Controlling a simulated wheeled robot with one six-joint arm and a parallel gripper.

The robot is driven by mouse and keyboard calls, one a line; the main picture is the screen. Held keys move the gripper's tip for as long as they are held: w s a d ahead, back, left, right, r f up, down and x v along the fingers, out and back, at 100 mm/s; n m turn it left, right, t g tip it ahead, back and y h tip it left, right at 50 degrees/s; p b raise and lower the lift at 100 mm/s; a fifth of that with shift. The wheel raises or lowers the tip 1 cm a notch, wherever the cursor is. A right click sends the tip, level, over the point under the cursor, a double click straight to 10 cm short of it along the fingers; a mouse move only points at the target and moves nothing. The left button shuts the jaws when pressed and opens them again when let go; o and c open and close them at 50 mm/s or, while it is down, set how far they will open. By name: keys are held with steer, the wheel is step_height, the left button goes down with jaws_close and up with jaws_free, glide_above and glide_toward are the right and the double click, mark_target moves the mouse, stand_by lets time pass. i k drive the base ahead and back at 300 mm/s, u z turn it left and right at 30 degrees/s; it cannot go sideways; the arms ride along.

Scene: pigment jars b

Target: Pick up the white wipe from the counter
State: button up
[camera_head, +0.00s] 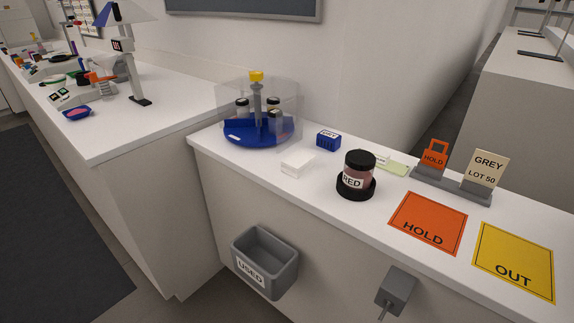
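A small white rectangular item (297,163), which looks like the white wipe or a stack of wipes, lies on the white counter (235,167). It is near the counter's front edge, between the blue carousel and the jar marked RED. Its top is uncovered and nothing touches it from above. I cannot tell whether it is one folded piece or several layers. My gripper is not visible in the head view.
A blue carousel (262,137) with a clear guard stands left of the wipe. The RED jar (359,170) stands right in a black holder, and a small blue box (328,141) behind. A grey USED bin (265,262) hangs below on the counter front.

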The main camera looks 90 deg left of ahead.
mark_target(299, 163)
steer(key=u, duration=2.95)
steer(key=k, duration=0.4)
steer(key=u, duration=1)
steer(key=i, duration=1.35)
steer(key=z, duration=0.65)
steer(key=i, duration=0.5)
steer(key=z, duration=0.4)
